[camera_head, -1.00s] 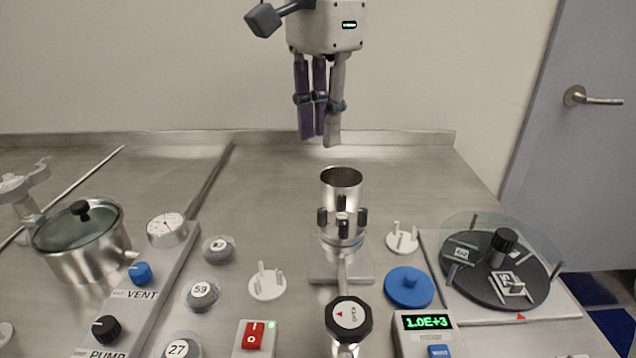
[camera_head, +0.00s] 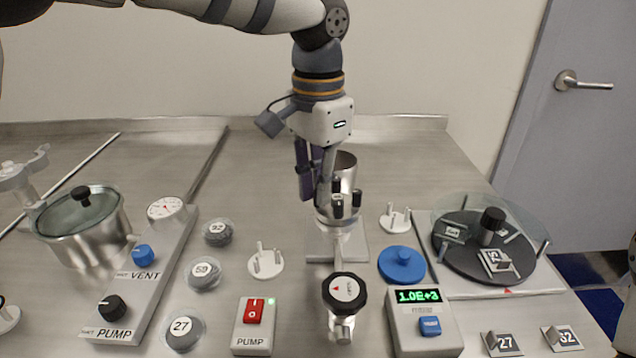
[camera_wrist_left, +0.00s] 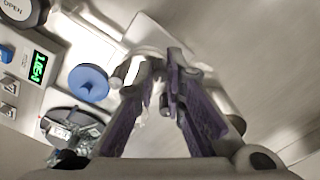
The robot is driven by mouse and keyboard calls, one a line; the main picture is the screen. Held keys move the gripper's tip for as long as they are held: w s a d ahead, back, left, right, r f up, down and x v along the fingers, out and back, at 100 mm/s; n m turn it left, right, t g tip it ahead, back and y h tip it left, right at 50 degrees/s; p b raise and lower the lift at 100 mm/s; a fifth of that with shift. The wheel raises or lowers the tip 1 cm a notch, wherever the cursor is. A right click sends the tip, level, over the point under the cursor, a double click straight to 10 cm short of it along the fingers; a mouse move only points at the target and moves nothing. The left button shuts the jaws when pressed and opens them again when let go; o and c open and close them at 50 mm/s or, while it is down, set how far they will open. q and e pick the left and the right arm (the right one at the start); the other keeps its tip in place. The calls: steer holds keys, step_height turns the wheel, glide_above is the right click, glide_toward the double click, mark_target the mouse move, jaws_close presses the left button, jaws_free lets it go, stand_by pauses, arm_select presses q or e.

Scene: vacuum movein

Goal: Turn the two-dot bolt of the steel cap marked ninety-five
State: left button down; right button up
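A steel cylinder (camera_head: 347,171) stands at mid-bench, with several dark-knobbed bolts (camera_head: 356,197) around a collar below it. I cannot read a ninety-five or any bolt dots on it. My left gripper (camera_head: 322,200) points down at the left side of the cylinder, its fingertips by the collar and bolts, partly hiding them. In the left wrist view the fingers (camera_wrist_left: 170,88) converge close together over the steel fitting. Whether they touch or grip a bolt cannot be told. My right gripper is not in view.
A valve knob (camera_head: 344,291) is in front, beside a red pump switch (camera_head: 254,310) and a readout box (camera_head: 420,297). A blue disc (camera_head: 402,263) and a covered turntable (camera_head: 455,262) are to the right. A pot (camera_head: 85,250) is left. The rear bench is clear.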

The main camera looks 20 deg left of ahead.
arm_select(q)
steer(key=shift+m, duration=1.8)
steer(key=c, duration=1.9)
jaws_free()
steer(key=shift+r, duration=0.1)
step_height(320, 180, up, 12)
steer(key=shift+f, duration=0.1)
